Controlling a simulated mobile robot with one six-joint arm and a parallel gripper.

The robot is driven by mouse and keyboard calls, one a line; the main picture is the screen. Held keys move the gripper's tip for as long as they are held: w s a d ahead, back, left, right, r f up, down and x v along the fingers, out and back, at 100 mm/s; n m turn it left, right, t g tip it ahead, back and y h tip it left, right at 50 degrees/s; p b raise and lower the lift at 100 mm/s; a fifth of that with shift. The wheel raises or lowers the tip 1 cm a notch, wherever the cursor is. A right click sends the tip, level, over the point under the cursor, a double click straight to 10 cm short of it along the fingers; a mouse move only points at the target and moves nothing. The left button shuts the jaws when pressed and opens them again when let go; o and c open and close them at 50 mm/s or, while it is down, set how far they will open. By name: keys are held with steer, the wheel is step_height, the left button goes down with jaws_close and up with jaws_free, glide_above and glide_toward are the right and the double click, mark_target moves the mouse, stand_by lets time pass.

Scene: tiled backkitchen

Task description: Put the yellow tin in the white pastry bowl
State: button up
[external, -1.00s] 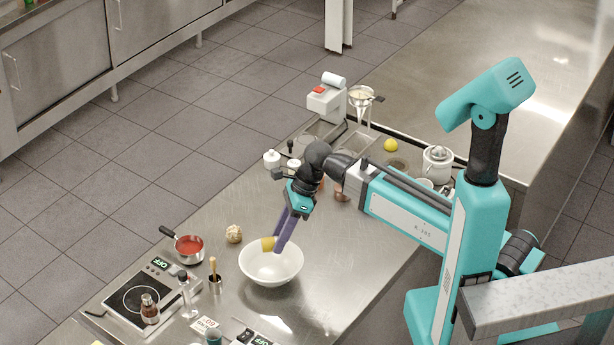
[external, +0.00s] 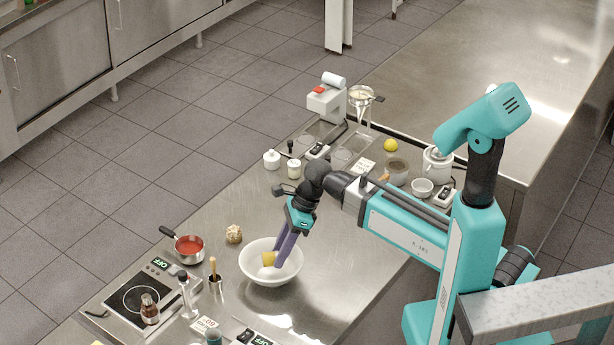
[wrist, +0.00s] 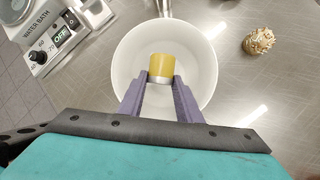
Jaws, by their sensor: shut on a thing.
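The yellow tin (external: 268,258) is held between the purple fingertips of my gripper (external: 277,262). In the wrist view the tin (wrist: 161,67) shows its yellow side and a silvery band near the fingers, and my gripper (wrist: 161,84) is shut on it. The white pastry bowl (external: 271,276) stands on the steel counter below. In the external view the tin is inside the bowl's outline, lower than the far rim. The bowl (wrist: 127,60) surrounds the tin in the wrist view. I cannot tell whether the tin touches the bowl's bottom.
A beige knobbly ball (external: 234,234) sits behind the bowl. The counter right of the bowl is clear.

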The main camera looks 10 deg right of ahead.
steer(key=o, duration=1.1)
step_height(320, 180, up, 7)
steer(key=p, duration=0.7)
stand_by(0.5)
